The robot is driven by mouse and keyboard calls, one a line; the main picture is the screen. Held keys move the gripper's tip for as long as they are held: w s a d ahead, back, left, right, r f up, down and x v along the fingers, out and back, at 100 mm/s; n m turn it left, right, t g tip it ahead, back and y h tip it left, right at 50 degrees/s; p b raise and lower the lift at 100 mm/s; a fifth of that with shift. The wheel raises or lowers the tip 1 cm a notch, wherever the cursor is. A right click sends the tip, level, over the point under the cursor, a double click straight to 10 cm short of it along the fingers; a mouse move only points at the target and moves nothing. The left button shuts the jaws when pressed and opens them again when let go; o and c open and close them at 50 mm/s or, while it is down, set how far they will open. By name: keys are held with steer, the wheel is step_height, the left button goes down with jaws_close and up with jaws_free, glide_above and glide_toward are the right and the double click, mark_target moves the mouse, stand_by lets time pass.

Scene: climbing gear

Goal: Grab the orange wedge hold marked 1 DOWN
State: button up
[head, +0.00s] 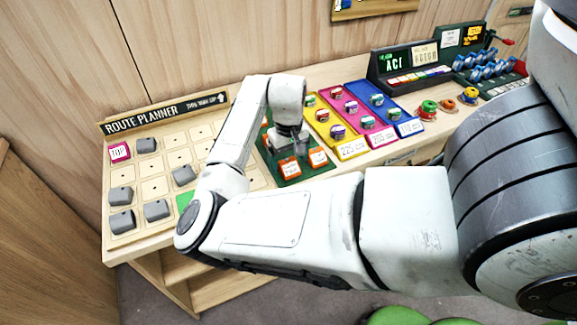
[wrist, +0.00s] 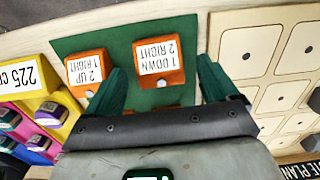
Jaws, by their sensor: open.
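The orange wedge hold marked 1 DOWN, 2 RIGHT (wrist: 158,62) sits on a dark green panel (wrist: 122,35). Its label is upside down in the wrist view. In the head view it appears to be the left of the two front orange wedges (head: 291,171). My gripper (wrist: 160,84) is open and empty, with one dark green finger toward each side of this wedge and the fingertips near it. In the head view my gripper (head: 297,147) hangs over the green panel, just behind the front wedges. Contact with the wedge cannot be told.
A second orange wedge marked 2 UP, 1 RIGHT (wrist: 87,70) is close beside the left finger in the wrist view. The Route Planner board (head: 150,188) with grey holds stands left. Yellow (head: 351,150), pink and blue panels with small holds lie right.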

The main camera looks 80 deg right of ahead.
steer(key=shift+f, duration=1)
steer(key=c, duration=1.1)
